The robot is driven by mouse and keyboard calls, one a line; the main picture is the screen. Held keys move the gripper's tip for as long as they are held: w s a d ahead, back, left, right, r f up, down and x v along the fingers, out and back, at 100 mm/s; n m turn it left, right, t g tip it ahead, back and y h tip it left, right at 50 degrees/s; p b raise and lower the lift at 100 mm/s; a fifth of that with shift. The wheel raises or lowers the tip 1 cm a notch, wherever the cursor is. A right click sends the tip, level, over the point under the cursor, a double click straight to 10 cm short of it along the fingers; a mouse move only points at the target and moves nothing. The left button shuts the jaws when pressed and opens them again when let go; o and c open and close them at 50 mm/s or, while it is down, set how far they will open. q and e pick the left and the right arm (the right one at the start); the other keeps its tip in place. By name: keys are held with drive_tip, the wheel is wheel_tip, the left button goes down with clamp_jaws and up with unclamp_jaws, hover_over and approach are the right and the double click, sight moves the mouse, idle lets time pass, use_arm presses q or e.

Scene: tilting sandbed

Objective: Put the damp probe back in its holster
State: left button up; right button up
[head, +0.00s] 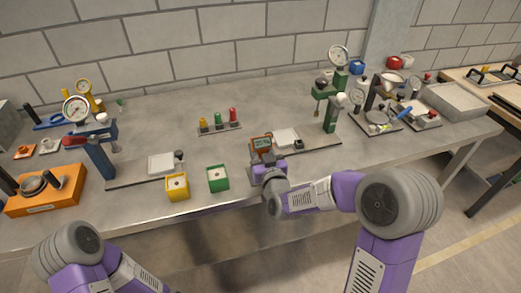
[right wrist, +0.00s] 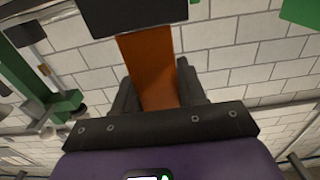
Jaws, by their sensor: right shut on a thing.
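My right gripper (head: 264,160) is over the front middle of the bench. In the right wrist view, its dark fingers (right wrist: 160,92) are shut on the orange body of the damp probe (right wrist: 150,65), one on each side. A wide black part (right wrist: 130,14) of it shows beyond the fingers. In the head view the orange probe (head: 261,142) shows above my gripper, with a small grey face. My gripper hides its lower part. I cannot pick out the holster for sure. My left arm shows at the bottom left, but its gripper is out of view.
A green block (head: 218,179) and a yellow block (head: 177,187) stand left of my right gripper. A green gauge stand (head: 330,115) is to its right, a blue gauge stand (head: 99,155) far left. A rack of coloured pegs (head: 219,128) is behind. Bare bench lies around the rack.

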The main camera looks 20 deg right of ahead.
drive_tip(key=o, duration=1)
drive_tip(key=shift+c, duration=0.2)
drive_tip(key=shift+s, duration=0.1)
drive_tip(key=s, duration=0.7)
drive_tip(key=shift+s, duration=0.2)
drive_tip(key=shift+d, duration=0.1)
